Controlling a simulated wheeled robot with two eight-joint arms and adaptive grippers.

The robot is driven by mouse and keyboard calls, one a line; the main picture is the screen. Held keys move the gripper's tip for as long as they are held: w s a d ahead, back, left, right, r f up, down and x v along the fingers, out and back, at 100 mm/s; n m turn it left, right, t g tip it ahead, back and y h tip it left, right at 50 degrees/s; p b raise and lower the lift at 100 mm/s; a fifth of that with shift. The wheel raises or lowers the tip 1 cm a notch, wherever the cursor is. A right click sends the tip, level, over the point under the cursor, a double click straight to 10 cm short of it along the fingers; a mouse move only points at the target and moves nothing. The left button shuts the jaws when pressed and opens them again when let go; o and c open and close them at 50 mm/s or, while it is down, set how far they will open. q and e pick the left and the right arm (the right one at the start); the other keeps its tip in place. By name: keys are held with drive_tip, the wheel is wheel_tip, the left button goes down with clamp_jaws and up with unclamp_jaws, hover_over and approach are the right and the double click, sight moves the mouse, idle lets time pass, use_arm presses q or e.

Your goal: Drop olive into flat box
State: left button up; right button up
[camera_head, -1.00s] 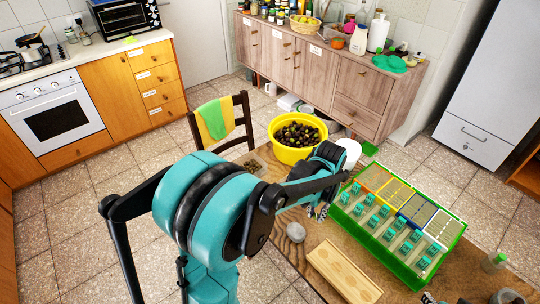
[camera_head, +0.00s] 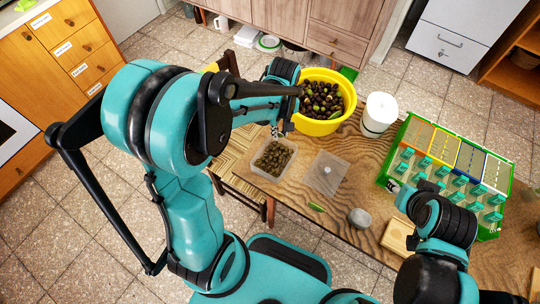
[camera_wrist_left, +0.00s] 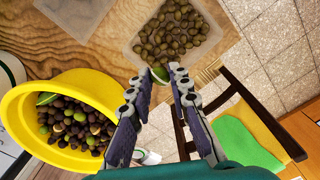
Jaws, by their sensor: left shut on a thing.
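My left gripper (camera_head: 281,127) hangs beside the left side of the yellow bowl (camera_head: 318,127), close to the far edge of the flat box. In the left wrist view my left gripper (camera_wrist_left: 166,76) is shut on a green olive (camera_wrist_left: 160,75) at its fingertips. The flat box (camera_head: 254,168) is a clear, shallow container with many brownish-green olives in it. In the left wrist view the flat box (camera_wrist_left: 137,50) lies just beyond the fingertips. The yellow bowl (camera_wrist_left: 75,78) holds many dark olives and some green ones.
A clear flat lid-like piece (camera_head: 326,173) lies right of the box. A loose green item (camera_head: 316,208) and a grey round object (camera_head: 359,217) lie nearby. A white canister (camera_head: 379,114) and a green crate (camera_head: 409,128) stand farther right. A chair (camera_head: 229,64) stands at the table's left.

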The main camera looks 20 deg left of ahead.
use_arm(q)
drive_tip(key=s+f+n+b, duration=0.1)
drive_tip(key=f+n, duration=0.2)
drive_tip(key=n, duration=0.2)
drive_tip(key=s+a+f+n+b, duration=0.1)
drive_tip(key=f+n+b, duration=0.1)
drive_tip(key=n, duration=0.4)
drive_tip(key=s+f+n+b, duration=0.1)
drive_tip(key=s+f+n, duration=0.1)
drive_tip(key=f+n, duration=0.2)
drive_tip(key=shift+a+n+b, duration=0.3)
drive_tip(key=shift+n+b, duration=0.1)
drive_tip(key=shift+n, duration=0.4)
drive_tip(key=o, duration=0.8)
drive_tip(key=shift+c, duration=0.2)
drive_tip(key=shift+r, duration=0.1)
wheel_tip(320, 180, up, 12)
